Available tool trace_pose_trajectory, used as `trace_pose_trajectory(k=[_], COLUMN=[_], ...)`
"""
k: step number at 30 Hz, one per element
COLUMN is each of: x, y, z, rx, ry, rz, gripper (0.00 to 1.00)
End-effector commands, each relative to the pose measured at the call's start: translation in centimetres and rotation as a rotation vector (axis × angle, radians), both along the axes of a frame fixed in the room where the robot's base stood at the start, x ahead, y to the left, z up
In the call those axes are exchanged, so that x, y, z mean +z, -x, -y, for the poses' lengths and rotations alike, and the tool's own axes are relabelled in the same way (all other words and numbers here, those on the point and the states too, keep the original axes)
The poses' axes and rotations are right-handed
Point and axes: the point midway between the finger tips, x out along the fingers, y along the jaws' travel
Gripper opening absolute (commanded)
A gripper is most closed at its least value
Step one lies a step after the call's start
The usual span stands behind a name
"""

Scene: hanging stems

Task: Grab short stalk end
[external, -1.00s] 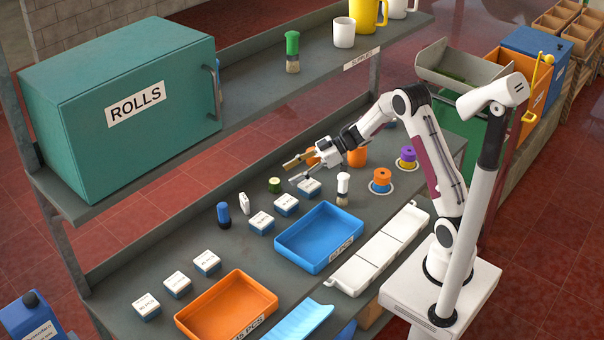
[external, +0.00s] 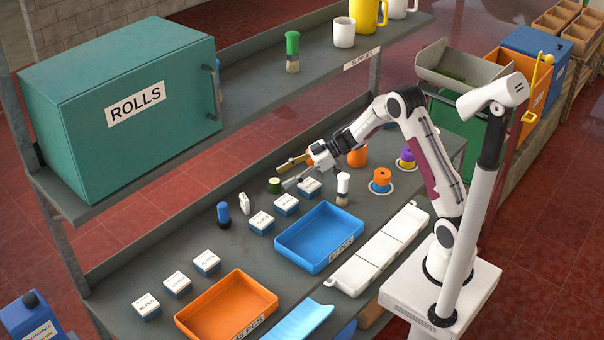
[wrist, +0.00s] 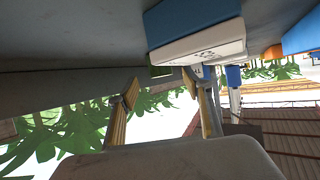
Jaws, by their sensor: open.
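A short green stub (external: 274,185) with a paler top stands on the workbench in the external view, beyond the row of small white-and-blue boxes. It is the only stalk-like piece I can make out. My gripper (external: 283,176) is open and empty, with its fingers just right of and above the stub; I cannot tell whether they touch it. In the wrist view my gripper (wrist: 163,98) shows two spread fingers. A small green sliver (wrist: 161,71) shows between them, partly hidden by a white-and-blue box (wrist: 200,40); it may be the stub.
White-and-blue boxes (external: 286,205) stand close in front of the stub. A blue bottle (external: 223,215) and a white piece (external: 244,203) stand to its left. A brush (external: 343,188) and a blue tray (external: 319,238) are nearer. A shelf (external: 290,85) overhangs behind.

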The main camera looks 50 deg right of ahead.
Motion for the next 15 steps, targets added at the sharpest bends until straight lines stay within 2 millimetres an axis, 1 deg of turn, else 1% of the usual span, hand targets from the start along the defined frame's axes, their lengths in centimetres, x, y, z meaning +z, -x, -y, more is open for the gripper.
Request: trace_pose_trajectory(k=[5,15], x=[-0.4,-1.8], y=[-0.4,-2.2], z=[-0.9,-3.6], rx=[0.002,0.001], ry=[0.001,0.001], rz=[-0.001,-0.001], gripper=[0.50,0.50])
